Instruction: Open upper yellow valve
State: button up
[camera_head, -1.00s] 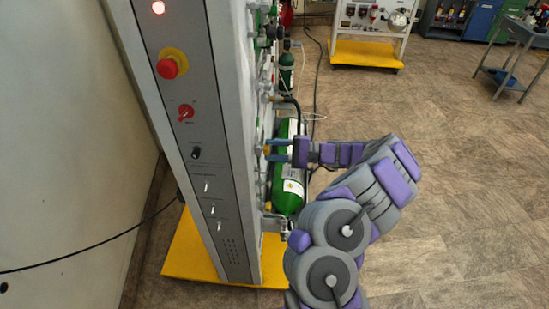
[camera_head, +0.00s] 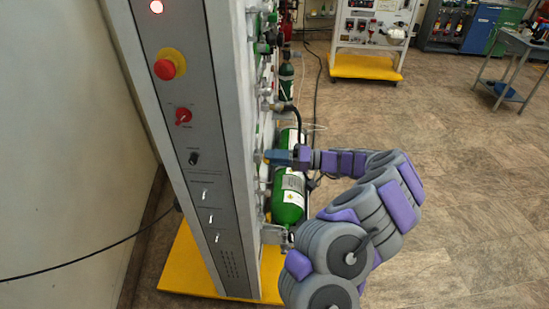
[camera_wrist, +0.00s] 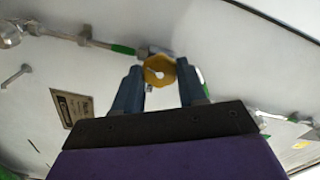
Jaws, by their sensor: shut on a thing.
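A yellow round valve knob (camera_wrist: 161,62) with a light centre shows in the wrist view, on a pipe along the pale panel. My gripper (camera_wrist: 158,72) has one blue finger on each side of this knob and is shut on it. In the head view my gripper (camera_head: 268,155) reaches left to the panel's side face, and the knob is too small and covered to make out clearly. A second, smaller yellow knob (camera_wrist: 300,145) is at the lower right of the wrist view, apart from my fingers.
A green gas cylinder (camera_head: 289,197) stands just below my gripper, with a black hose (camera_head: 297,112) above it. The trainer's grey control panel (camera_head: 200,175) rises at left on a yellow base (camera_head: 186,275). Open tiled floor lies to the right.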

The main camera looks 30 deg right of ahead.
jog(key=shift+f+n, duration=0.15)
jog(key=shift+n, duration=0.7)
jog(key=shift+f+n, duration=0.15)
jog(key=shift+n, duration=1)
jog(key=o, duration=0.9)
jog(key=shift+o, duration=0.8)
jog(key=shift+r, duration=0.1)
jog(key=shift+d, duration=0.1)
jog(key=p+v, duration=0.1)
jog(key=v, duration=1.6)
jog(key=shift+p, duration=0.4)
jog(key=shift+s+d, duration=0.1)
jog(key=shift+d, duration=0.05)
